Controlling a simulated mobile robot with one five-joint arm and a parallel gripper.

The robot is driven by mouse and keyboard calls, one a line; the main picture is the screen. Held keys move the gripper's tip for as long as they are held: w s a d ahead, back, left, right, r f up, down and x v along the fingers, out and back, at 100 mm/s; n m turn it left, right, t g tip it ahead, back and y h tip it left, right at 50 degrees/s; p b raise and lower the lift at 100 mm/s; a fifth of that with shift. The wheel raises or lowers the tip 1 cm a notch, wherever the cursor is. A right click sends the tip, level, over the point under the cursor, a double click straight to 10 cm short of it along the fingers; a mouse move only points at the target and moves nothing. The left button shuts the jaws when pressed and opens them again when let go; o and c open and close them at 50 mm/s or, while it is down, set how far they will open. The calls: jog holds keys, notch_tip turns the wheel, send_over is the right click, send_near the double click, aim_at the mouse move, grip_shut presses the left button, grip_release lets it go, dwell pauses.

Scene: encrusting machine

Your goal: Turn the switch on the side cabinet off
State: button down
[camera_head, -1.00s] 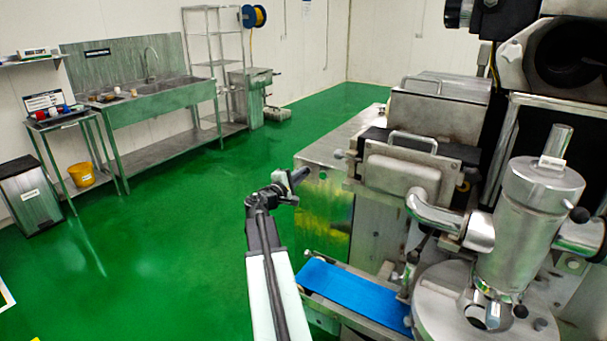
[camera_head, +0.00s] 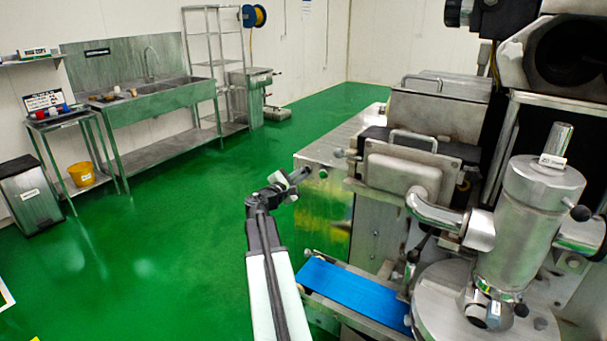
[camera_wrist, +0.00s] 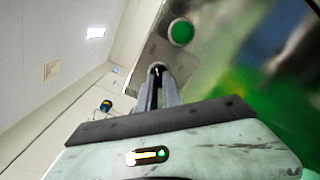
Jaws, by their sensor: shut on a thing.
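The side cabinet (camera_head: 325,215) is a shiny metal box left of the machine. In the wrist view its metal face (camera_wrist: 208,22) carries a round green button (camera_wrist: 180,32), which also shows in the head view (camera_head: 323,173). My gripper (camera_head: 304,173) is at the cabinet's upper left edge. In the wrist view its fingers (camera_wrist: 157,72) are closed together on a small switch at the panel, beside the green button. The switch is almost wholly hidden by the fingertips, so its turned position cannot be read.
The machine's hopper body (camera_head: 525,220) and blue conveyor belt (camera_head: 350,290) are right of my arm. A sink bench (camera_head: 165,100), a shelf rack (camera_head: 213,60) and a yellow bucket (camera_head: 81,174) stand along the left wall. The green floor (camera_head: 160,240) between is clear.

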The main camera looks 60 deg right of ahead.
jog(key=shift+f, duration=0.1)
jog(key=c, duration=1.5)
grip_release()
jog(key=a, duration=0.8)
jog(key=shift+w, duration=0.1)
